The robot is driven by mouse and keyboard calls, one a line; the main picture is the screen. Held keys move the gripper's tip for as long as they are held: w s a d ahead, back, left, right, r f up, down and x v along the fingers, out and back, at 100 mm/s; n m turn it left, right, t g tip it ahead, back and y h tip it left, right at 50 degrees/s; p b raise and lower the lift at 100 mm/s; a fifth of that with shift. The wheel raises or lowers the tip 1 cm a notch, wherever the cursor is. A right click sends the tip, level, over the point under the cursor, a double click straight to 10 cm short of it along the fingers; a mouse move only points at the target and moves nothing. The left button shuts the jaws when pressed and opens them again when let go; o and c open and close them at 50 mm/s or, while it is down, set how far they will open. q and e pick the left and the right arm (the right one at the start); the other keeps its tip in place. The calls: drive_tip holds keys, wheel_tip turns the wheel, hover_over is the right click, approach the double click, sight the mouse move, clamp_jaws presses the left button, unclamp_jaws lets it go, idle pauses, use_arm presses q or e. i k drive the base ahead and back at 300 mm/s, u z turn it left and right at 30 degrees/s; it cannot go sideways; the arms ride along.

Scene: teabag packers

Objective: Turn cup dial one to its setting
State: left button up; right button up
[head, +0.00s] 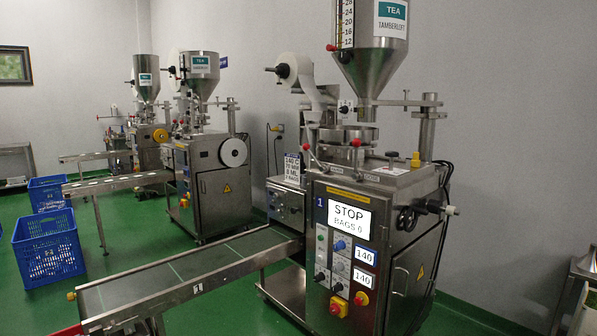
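The nearest packer, marked 1, stands at the right with its metal cabinet (390,235). I cannot tell for sure which part is cup dial one. A black round knob (407,219) sits on the cabinet's right side, with a shaft ending in a pale tip (452,210). A round metal cup plate (347,134) lies under the steel hopper (377,62). A small card (292,168) beside the machine carries settings, its first line seemingly 140 C; the rest is too small to read surely. The screen (349,217) reads STOP, BAGS 0. Neither gripper is in view.
A conveyor (185,272) runs from this packer to the lower left. Two more packers (212,165) (150,135) stand behind. Blue crates (47,240) sit on the green floor at the left. A metal table edge (583,268) shows at the far right.

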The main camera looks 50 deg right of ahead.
sight(391, 154)
drive_tip(key=z, duration=0.8)
drive_tip(key=i, duration=0.85)
drive_tip(key=z, duration=0.9)
